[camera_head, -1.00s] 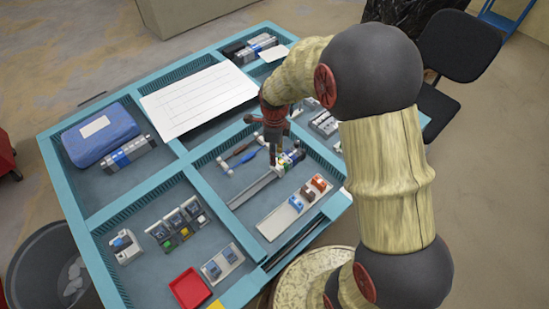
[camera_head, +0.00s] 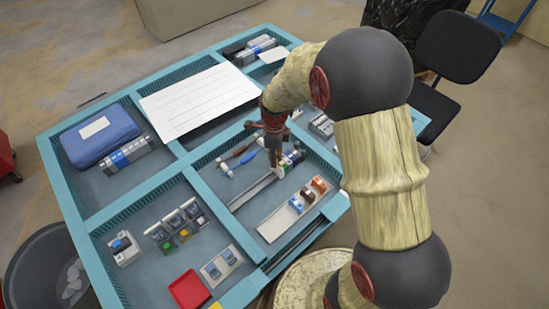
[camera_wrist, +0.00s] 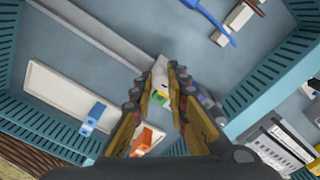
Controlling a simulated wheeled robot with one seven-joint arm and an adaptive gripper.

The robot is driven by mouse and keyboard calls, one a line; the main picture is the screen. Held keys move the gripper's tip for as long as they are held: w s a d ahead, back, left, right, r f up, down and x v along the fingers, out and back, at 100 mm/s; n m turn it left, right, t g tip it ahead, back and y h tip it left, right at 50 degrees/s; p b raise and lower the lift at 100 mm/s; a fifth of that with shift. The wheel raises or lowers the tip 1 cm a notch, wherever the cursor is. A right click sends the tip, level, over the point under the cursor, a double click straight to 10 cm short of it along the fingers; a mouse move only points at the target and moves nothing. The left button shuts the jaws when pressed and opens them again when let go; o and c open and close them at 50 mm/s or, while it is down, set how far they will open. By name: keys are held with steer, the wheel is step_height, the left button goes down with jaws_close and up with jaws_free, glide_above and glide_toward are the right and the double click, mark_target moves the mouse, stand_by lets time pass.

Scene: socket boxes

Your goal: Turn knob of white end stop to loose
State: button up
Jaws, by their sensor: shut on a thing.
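The white end stop (camera_wrist: 160,70) shows between my fingertips in the wrist view, with a small green and yellow part just below it. It sits by the end of a grey rail (camera_wrist: 97,32). My gripper (camera_wrist: 160,80) points down at it, with its fingers closed in on its sides. The fingers hide the knob and how it is turned. In the head view my gripper (camera_head: 276,164) is at the right end of the rail (camera_head: 253,190), beside small rail-mounted blocks (camera_head: 291,161). The end stop is mostly hidden there.
A white strip with blue, white and orange blocks (camera_head: 297,204) lies close in front. Teal dividers (camera_head: 222,215) wall the compartment. A white sheet (camera_head: 200,98) lies behind.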

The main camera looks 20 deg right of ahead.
jaws_close()
